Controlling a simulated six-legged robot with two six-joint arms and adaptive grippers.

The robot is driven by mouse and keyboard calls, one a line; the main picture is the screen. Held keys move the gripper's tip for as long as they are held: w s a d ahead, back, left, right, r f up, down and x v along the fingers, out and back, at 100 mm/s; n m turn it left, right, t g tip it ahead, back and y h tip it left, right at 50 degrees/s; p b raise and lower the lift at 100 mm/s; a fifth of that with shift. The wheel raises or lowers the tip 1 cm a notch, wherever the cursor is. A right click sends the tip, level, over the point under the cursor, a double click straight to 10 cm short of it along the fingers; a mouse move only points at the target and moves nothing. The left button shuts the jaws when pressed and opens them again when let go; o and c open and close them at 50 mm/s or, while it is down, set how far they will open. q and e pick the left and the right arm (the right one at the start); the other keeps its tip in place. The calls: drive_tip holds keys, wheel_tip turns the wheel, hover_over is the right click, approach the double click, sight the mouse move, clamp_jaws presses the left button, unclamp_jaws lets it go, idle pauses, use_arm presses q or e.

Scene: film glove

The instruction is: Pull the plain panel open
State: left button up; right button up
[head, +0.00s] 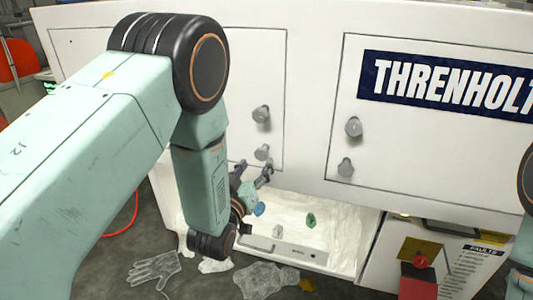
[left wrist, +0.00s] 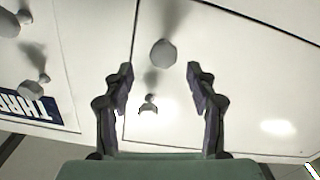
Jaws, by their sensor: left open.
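The plain panel (head: 90,60) is a flat white door with a thin dark outline, on the left of the white cabinet. It looks shut. Two grey knobs sit near its right edge, an upper knob (head: 261,114) and a lower knob (head: 262,152). My left gripper (head: 256,168) is open and empty, just below the lower knob. In the left wrist view the fingers (left wrist: 159,75) stand apart, with the larger, nearer knob (left wrist: 163,53) ahead between their lines and a smaller one (left wrist: 149,104) lower. Contact is not visible. My right gripper is out of view.
A second panel (head: 430,150) with a dark blue THRENHOLT label (head: 440,82) and two knobs stands to the right. Below is an open white tray (head: 340,235) with small objects. A red-topped box (head: 418,275) stands lower right.

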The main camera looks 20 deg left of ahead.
sight(260, 155)
use_arm(q)
drive_tip(key=w+b, duration=0.1)
drive_tip(key=w, duration=0.4)
drive_tip(key=shift+w+a+f+b, duration=0.1)
drive_tip(key=shift+w+b, duration=0.2)
drive_tip(key=shift+w, duration=0.35)
drive_tip(key=shift+a, duration=0.15)
drive_tip(key=shift+w, duration=0.1)
drive_tip(key=shift+c, duration=0.8)
drive_tip(key=c, duration=0.4)
clamp_jaws()
